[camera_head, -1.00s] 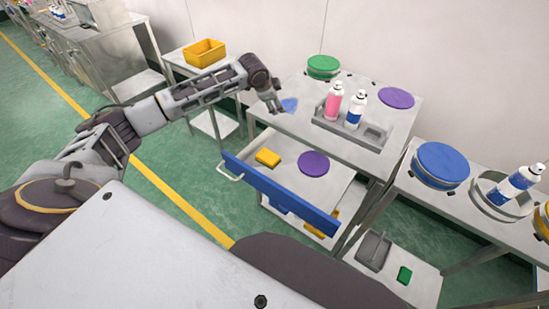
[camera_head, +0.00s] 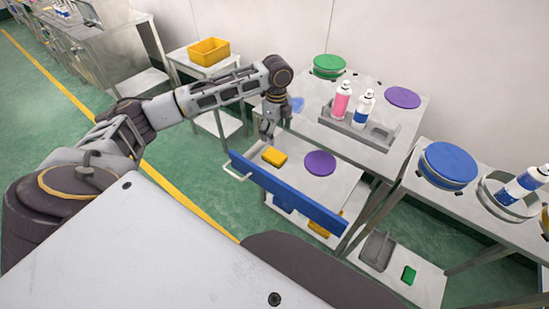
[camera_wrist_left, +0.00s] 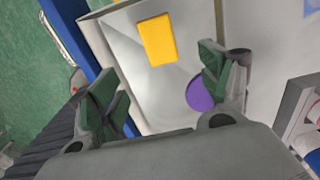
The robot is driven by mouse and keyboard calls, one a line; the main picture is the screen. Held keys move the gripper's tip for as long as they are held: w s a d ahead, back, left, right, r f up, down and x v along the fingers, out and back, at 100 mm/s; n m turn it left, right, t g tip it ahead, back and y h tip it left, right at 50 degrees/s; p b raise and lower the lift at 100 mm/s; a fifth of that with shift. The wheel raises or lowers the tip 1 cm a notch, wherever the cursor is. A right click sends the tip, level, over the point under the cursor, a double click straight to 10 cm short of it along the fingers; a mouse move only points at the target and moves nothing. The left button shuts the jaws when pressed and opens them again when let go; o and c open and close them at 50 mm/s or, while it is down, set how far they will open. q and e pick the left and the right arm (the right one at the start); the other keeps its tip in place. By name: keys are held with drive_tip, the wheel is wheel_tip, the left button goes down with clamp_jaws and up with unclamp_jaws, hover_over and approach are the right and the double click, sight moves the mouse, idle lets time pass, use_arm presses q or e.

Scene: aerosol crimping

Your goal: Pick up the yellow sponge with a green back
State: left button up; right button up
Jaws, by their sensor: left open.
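The yellow sponge (camera_head: 274,156) lies in the open drawer, near its left end in the head view. In the left wrist view the yellow sponge (camera_wrist_left: 158,39) lies flat on the drawer's pale floor, beyond my fingers; its green back does not show. My left gripper (camera_head: 268,132) points down, just above and behind the sponge. In the left wrist view my left gripper (camera_wrist_left: 160,90) is open and empty, with its two green-padded fingers apart. My right gripper is not in view.
The drawer has a blue front (camera_head: 290,195) with a handle. A purple disc (camera_head: 320,163) lies beside the sponge. On the table above stand a grey holder (camera_head: 357,130) with a pink bottle (camera_head: 341,101) and a blue-white bottle (camera_head: 363,108). A blue cloth-like item (camera_head: 297,104) lies behind my gripper.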

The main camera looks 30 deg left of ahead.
use_arm(q)
hover_over(277, 156)
wheel_tip(277, 156, down, 7)
drive_tip(key=shift+a+b, duration=0.15)
drive_tip(key=shift+b, duration=0.15)
drive_tip(key=shift+f, duration=1.2)
drive_tip(key=f, duration=0.3)
drive_tip(key=shift+d+f, duration=0.2)
drive_tip(key=shift+d, duration=0.1)
drive_tip(key=shift+f+b, duration=0.3)
drive_tip(key=shift+f, duration=0.2)
drive_tip(key=shift+c, duration=0.4)
drive_tip(key=c, duration=0.8)
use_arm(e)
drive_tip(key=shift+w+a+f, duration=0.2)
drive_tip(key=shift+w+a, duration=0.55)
